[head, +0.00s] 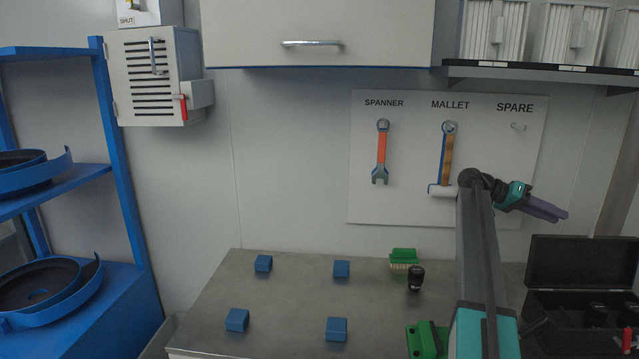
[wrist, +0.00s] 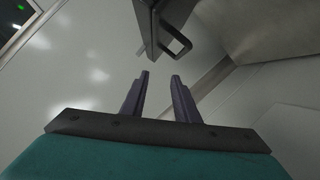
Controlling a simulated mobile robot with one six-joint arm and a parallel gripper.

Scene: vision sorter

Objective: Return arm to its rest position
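My gripper (head: 562,215) is raised at the right in the head view, pointing right and slightly down in front of the wall by the tool board. My arm stands upright in front of the bench's right part. In the wrist view my gripper (wrist: 160,76) shows two dark fingers apart with nothing between them. They point toward a pale wall, below a dark-edged cabinet-like thing with a handle (wrist: 176,40).
An open black case (head: 582,263) is at right. The tool board (head: 410,207) holds a spanner (head: 381,150) and mallet (head: 446,160). A shelf (head: 540,73) hangs above.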

